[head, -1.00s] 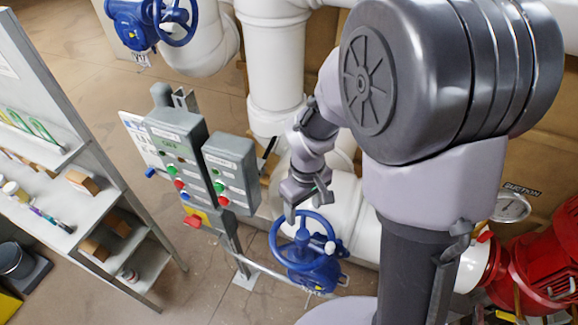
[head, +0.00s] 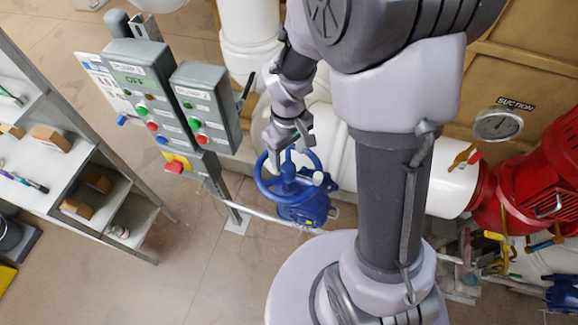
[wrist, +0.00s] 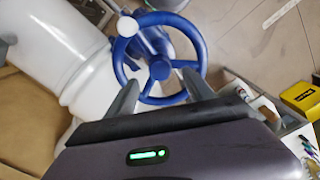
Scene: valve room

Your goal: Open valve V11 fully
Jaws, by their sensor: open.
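A blue valve with a round spoked handwheel (head: 267,190) stands low on the white pipe; no readable tag shows, so I cannot tell whether it is V11. My gripper (head: 290,150) is at the upper part of this wheel in the head view. In the wrist view the wheel (wrist: 121,67) has a white knob on its rim. My gripper (wrist: 160,79) is open there, its two fingers apart on either side of the near lower part of the wheel. Nothing is held. Whether a finger touches the rim is not clear.
A grey pump control panel (head: 140,75) stands left of the valve. A shelf unit (head: 75,175) with boxes is at the left. A red pump (head: 530,190) and a suction gauge (head: 498,125) are at the right. Another blue valve (head: 565,292) shows at the bottom right edge.

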